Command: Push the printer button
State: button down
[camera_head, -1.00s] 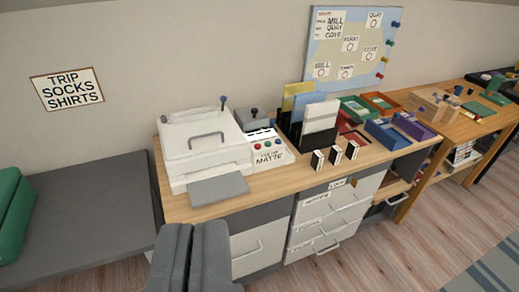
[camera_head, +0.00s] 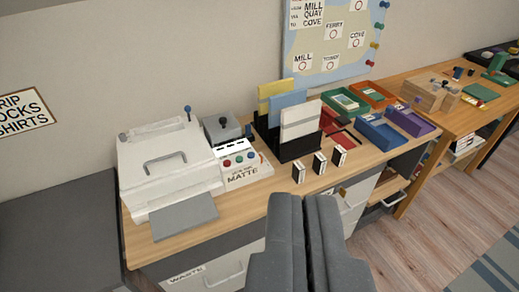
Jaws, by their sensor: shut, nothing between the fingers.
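The white printer (camera_head: 163,165) stands on the left part of the wooden desk, with a grey handle on its lid and a grey tray (camera_head: 184,216) in front. Beside it on the right is a white control box (camera_head: 245,170) with red, teal and blue buttons (camera_head: 238,158) and a label reading MATTE. I cannot tell which button is the printer's. My gripper (camera_head: 303,202) is shut and empty. In the picture it is low and right of the control box, in front of the desk, apart from the buttons.
A grey box with a black knob (camera_head: 222,128) stands behind the control box. A black file holder (camera_head: 287,140) with folders and several small black-and-white blocks (camera_head: 319,163) are to the right. Colored trays (camera_head: 382,131) lie farther right. A grey bench (camera_head: 60,240) is at left.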

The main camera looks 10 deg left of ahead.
aim_at(226, 163)
jog(key=i, duration=0.85)
jog(key=u, duration=0.45)
